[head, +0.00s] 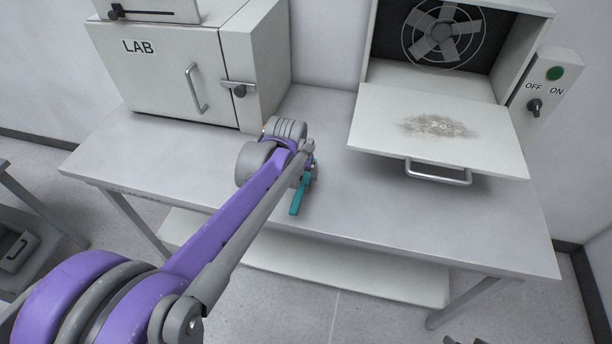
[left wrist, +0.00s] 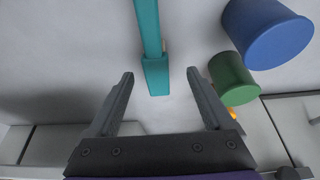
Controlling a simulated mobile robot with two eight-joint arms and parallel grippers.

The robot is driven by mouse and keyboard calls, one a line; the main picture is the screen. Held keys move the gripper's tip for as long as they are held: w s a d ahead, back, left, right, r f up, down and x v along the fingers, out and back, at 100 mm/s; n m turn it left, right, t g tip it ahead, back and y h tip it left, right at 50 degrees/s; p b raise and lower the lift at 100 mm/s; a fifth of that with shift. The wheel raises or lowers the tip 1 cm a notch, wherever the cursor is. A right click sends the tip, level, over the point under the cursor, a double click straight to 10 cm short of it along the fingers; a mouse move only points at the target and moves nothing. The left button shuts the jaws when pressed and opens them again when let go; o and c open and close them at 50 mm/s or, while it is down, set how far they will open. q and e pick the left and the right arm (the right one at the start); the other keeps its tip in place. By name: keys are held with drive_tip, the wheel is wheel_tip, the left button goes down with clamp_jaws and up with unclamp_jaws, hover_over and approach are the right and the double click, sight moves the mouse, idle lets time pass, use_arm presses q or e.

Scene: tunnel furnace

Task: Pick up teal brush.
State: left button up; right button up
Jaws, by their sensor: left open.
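The teal brush (head: 298,198) lies near the front edge of the white table, partly hidden by my left wrist in the head view. In the left wrist view the teal brush (left wrist: 150,45) runs down from the top edge. Its squared end lies in the gap between the fingers of my left gripper (left wrist: 160,74). That gripper is open, with clear space on both sides of the brush. I cannot tell how far above the table the fingertips are. My right gripper cannot be made out.
A blue cylinder (left wrist: 268,32) and a green cylinder (left wrist: 232,80) stand close beside the right finger. A grey LAB cabinet (head: 165,75) stands at the back left. The furnace's lowered door (head: 375,125) covers the right side. The table's front right (head: 400,225) is clear.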

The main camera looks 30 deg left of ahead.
sight(304, 179)
use_arm(q)
drive_tip(key=x, duration=0.5)
drive_tip(key=shift+w+d+f, duration=0.15)
drive_tip(key=shift+d+f, duration=0.1)
drive_tip(key=shift+d, duration=0.05)
clamp_jaws()
